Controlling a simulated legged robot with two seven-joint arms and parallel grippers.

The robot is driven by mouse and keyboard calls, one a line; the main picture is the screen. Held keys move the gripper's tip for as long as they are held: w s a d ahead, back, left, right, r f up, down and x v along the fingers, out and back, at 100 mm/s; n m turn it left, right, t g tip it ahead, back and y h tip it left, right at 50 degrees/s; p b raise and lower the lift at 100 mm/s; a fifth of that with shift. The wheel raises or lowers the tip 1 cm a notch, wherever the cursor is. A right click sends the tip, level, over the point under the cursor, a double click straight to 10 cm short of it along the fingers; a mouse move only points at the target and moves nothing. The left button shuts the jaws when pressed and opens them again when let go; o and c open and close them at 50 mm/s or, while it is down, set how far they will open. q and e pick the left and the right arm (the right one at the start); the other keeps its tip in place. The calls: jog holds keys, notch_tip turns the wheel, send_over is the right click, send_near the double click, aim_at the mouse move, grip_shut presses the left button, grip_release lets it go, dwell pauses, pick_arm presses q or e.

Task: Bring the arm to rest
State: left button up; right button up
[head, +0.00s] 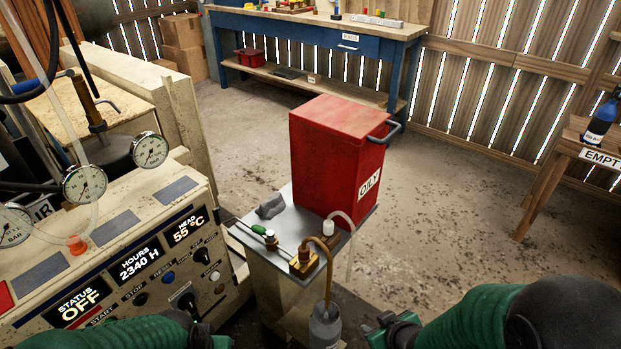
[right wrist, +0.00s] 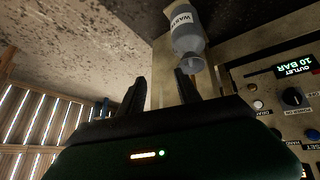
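My right gripper (head: 376,328) is low in the head view, right of the hanging bottle (head: 325,328). In the right wrist view its two dark fingers (right wrist: 160,82) stand apart with nothing between them. The same labelled bottle (right wrist: 186,35) shows beyond the fingers there, apart from them as far as I can see. My left arm (head: 150,332) lies along the bottom edge in front of the compressor panel (head: 125,265). Its gripper end (head: 210,341) is cut off by the frame, so its fingers cannot be made out.
A small stand (head: 285,225) carries a red OILY bin (head: 335,150), a grey rag (head: 270,207), a green-handled tool (head: 259,230) and a brass fitting (head: 303,263) with hoses. A blue workbench (head: 300,30) stands behind. A wooden table (head: 575,140) is at right. Floor between is clear.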

jog(key=s+d+r+m+g+h, duration=0.2)
jog(key=s+d+r+m+g, duration=0.25)
jog(key=s, duration=0.45)
jog(key=w+p+v, duration=0.3)
jog(key=p+v, duration=1.1)
jog(key=w+r+p+v, duration=0.1)
jog(key=w+p+v, duration=0.2)
jog(key=p+v, duration=1.1)
jog(key=shift+r+m+p, duration=0.3)
jog(key=shift+m+p, duration=0.1)
jog(key=shift+m, duration=0.05)
